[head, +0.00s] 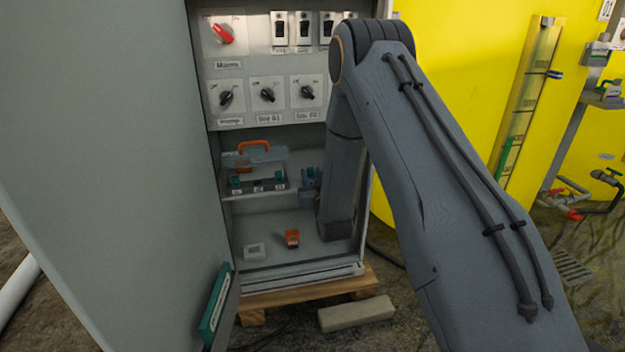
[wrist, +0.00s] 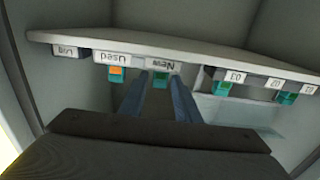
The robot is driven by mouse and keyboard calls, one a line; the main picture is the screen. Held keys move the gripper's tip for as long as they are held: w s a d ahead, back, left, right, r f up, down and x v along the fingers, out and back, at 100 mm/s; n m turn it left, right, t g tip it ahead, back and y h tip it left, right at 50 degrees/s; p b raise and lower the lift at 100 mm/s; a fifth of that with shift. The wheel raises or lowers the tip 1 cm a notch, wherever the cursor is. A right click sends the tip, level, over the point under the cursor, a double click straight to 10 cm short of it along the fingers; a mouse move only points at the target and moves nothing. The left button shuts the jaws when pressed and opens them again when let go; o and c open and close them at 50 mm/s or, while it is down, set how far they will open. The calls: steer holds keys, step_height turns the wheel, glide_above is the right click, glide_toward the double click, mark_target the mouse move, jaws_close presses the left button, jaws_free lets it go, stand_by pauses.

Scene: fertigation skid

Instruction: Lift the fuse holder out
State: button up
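My gripper (wrist: 161,77) is open in the wrist view. Its two blue-grey fingers stand on either side of a teal holder (wrist: 160,82) by the label "New", with a small gap at each side. The wrist view is upside down. A teal holder with an orange part (wrist: 116,73) sits by the label "Used". I cannot tell which one the task means. In the head view my gripper (head: 309,186) is at the right end of the shelf, partly hidden by my arm.
A clear cover with an orange handle (head: 253,146) stands over the fuse row on the shelf (head: 240,195). An orange block (head: 292,238) and a white box (head: 254,251) are on the cabinet floor. The switch panel (head: 265,68) is above. The open door (head: 110,150) bounds the left.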

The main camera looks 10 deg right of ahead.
steer(key=shift+c, duration=0.2)
jaws_close()
steer(key=shift+r, duration=0.15)
steer(key=shift+r+p, duration=0.9)
steer(key=shift+r, duration=0.2)
steer(key=s+p, duration=0.3)
steer(key=s, duration=0.4)
